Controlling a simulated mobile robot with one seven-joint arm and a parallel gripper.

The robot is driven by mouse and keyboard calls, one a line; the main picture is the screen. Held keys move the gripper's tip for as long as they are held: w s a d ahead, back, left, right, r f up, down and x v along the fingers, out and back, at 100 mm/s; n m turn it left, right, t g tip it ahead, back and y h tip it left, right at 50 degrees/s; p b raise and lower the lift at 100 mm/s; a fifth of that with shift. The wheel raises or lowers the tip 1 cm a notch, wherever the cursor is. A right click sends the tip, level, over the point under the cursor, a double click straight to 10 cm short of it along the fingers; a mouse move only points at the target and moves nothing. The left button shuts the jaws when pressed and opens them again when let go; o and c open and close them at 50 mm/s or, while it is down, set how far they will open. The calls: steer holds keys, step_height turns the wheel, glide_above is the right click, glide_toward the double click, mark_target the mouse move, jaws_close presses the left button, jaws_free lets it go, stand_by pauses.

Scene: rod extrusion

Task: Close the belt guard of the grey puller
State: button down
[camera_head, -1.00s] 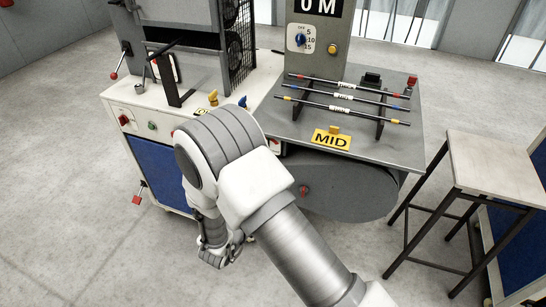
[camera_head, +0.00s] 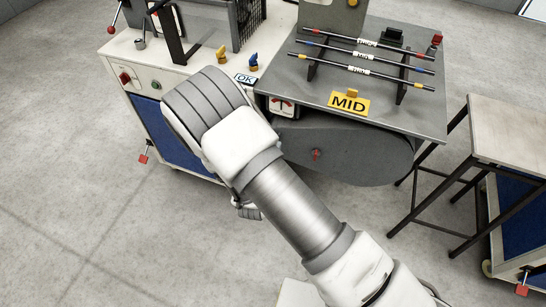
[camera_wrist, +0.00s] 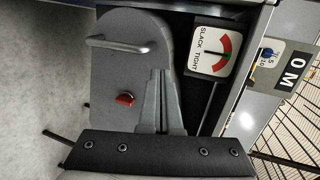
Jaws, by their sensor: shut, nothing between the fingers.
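The belt guard (camera_head: 350,152) is a dark grey panel with a rounded end, below the front of the grey puller's table (camera_head: 420,112). It has a small red knob (camera_head: 316,154). In the wrist view the guard (camera_wrist: 112,75) shows a bar handle (camera_wrist: 118,45) and the red knob (camera_wrist: 125,98). A dark recess and a SLACK/TIGHT gauge (camera_wrist: 213,50) lie to its right. My gripper (camera_wrist: 161,72) is shut and empty, its fingers in front of the guard, right of the knob. Contact cannot be told. In the head view my arm mostly hides the gripper.
Rods lie on a rack (camera_head: 370,62) on the table, above a yellow MID sign (camera_head: 349,103). A white bench with a blue front (camera_head: 172,128) adjoins at left. A stool (camera_head: 510,130) stands at right. Floor in front is clear.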

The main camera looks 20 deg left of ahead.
mark_target(284, 129)
steer(key=x, duration=0.4)
steer(key=r+x, duration=0.1)
steer(key=x, duration=0.1)
steer(key=shift+w+f, duration=0.1)
steer(key=shift+w, duration=0.45)
steer(key=shift+b, duration=0.3)
